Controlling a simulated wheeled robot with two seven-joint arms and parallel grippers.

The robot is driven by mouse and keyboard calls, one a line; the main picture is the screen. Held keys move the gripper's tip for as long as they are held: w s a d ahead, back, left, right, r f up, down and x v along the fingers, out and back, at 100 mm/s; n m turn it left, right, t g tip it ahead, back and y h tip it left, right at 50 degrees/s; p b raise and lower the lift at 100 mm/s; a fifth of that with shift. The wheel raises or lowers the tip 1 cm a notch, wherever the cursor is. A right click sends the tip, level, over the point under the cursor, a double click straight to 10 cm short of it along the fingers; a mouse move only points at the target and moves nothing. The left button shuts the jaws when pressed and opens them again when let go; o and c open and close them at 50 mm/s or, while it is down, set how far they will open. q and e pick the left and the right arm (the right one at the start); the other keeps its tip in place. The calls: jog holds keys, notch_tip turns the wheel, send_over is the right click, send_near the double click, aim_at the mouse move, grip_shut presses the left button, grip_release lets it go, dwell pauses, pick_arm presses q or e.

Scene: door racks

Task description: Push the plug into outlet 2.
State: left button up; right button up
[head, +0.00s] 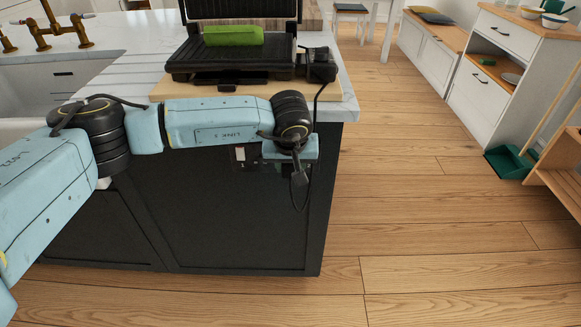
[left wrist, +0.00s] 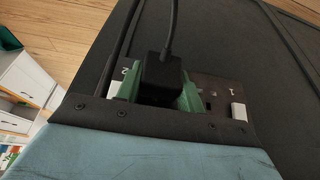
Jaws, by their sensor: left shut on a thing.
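The black plug (left wrist: 163,72) with its cable (left wrist: 173,25) is held between the green fingers of my left gripper (left wrist: 160,92), which is shut on it. In the head view the plug (head: 299,178) hangs at the end of my left arm, close to the dark island side. The dark outlet panel (left wrist: 218,88) lies behind it, with a "1" and a white switch on the right. The plug covers the panel's left part, where a mark like a "2" shows. Whether its prongs touch or enter the outlet is hidden. My right gripper is out of view.
A black grill (head: 235,62) with a green block (head: 233,36) stands on a board on the marble counter (head: 345,105). A cable hangs down past the counter edge. The wooden floor (head: 420,230) to the right is clear, with a green dustpan (head: 510,162) farther off.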

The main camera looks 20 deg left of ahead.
pick_arm(q)
jog(key=shift+w+a, duration=0.15)
jog(key=shift+w, duration=0.25)
jog(key=o, duration=1.2)
jog(key=shift+r, duration=0.1)
jog(key=shift+c, duration=0.2)
jog(key=shift+r, duration=0.1)
jog(key=shift+r, duration=0.4)
jog(key=p+v, duration=0.2)
jog(key=v, duration=1)
jog(key=shift+s+p, duration=0.4)
jog(key=shift+c, duration=0.4)
